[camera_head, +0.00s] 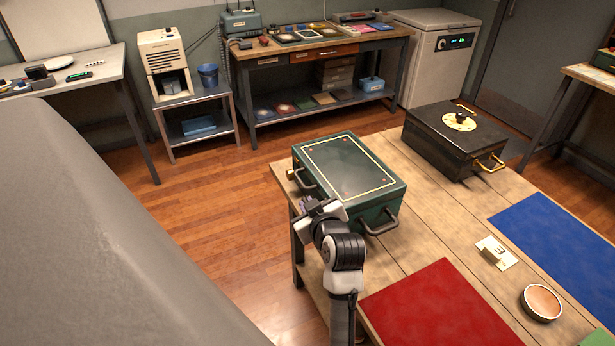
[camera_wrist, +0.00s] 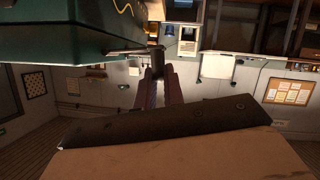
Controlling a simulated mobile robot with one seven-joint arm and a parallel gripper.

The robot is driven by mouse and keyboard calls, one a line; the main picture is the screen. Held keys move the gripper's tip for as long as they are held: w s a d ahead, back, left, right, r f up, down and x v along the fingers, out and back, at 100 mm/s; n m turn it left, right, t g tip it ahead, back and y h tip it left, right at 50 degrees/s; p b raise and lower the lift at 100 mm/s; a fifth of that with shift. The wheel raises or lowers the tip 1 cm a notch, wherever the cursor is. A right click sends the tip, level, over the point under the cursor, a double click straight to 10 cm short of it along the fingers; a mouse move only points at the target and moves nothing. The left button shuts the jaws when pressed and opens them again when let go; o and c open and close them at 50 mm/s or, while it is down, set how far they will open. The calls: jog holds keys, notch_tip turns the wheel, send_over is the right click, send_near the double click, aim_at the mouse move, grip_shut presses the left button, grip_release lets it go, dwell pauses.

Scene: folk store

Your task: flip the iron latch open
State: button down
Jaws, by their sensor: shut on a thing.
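The green metal box (camera_head: 345,168) with a gold-lined lid stands on the wooden table, its lid down. My gripper (camera_head: 318,206) is at its near left side, below the lid. In the wrist view the box (camera_wrist: 60,35) fills the upper left. My gripper's fingers (camera_wrist: 157,80) are shut on a dark piece jutting from the box, which appears to be the iron latch (camera_wrist: 157,54). The latch is hidden behind my gripper in the head view, and its exact angle is hard to tell.
The box has dark handles, one (camera_head: 381,223) on its right side. A black box (camera_head: 450,140) with brass fittings stands behind right. A red mat (camera_head: 440,308), a blue mat (camera_head: 560,245), a number card (camera_head: 497,252) and a round dish (camera_head: 541,303) lie on the table.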

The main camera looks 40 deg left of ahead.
jog(key=shift+w+r, duration=0.1)
dwell(0.3)
jog(key=c, duration=1.5)
grip_release()
jog(key=shift+d, duration=0.15)
